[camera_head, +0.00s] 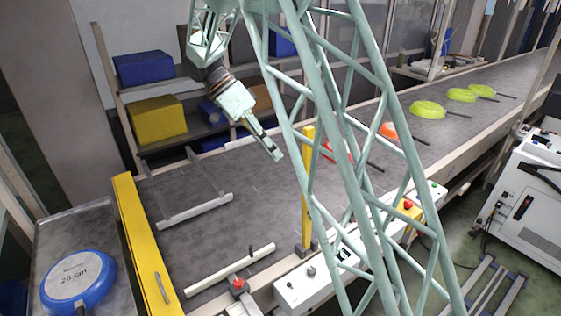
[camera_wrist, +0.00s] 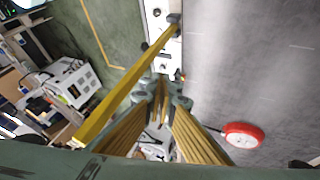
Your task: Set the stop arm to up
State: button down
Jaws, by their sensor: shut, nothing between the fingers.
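A yellow bar, seemingly the stop arm (camera_head: 307,180), stands upright from a dark mount at the near edge of the conveyor. In the wrist view the yellow bar (camera_wrist: 120,88) runs from its mount on the white strip toward the camera. My gripper (camera_head: 276,154) is shut and empty, above the belt to the left of the bar in the head view. In the wrist view my gripper (camera_wrist: 162,92) appears beside the bar; I cannot tell whether they touch.
The conveyor (camera_head: 225,175) carries red, orange and green pans; a red pan (camera_wrist: 243,135) shows in the wrist view. A control box (camera_head: 318,282) lines the near edge. A blue pan (camera_head: 77,282) lies left of a yellow barrier (camera_head: 143,240). My lattice arm hides part of the belt.

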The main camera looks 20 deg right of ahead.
jog(key=shift+w+a+r, duration=0.2)
jog(key=shift+a+r, duration=0.15)
jog(key=shift+r, duration=0.25)
jog(key=shift+s, duration=0.1)
jog(key=s+a+r+n+t+y+b, duration=0.15)
jog(key=s+r+n, duration=0.35)
jog(key=s, duration=0.6)
jog(key=s+a+r+n+t+y+b, duration=0.15)
jog(key=s+r+n, duration=0.25)
jog(key=s+r, duration=0.55)
jog(key=s+a+f+n+t+y, duration=0.1)
jog(key=s+n, duration=0.1)
jog(key=s, duration=0.6)
jog(key=s+a+f+n+t+y+b, duration=0.1)
jog(key=s+a+f+n+t, duration=0.1)
jog(key=s, duration=0.6)
jog(key=s+a+f+n+t+y+b, duration=0.1)
jog(key=s+n, duration=0.3)
jog(key=s, duration=0.4)
jog(key=shift+a+f+t, duration=0.35)
jog(key=shift+f+t, duration=0.2)
jog(key=shift+t, duration=0.15)
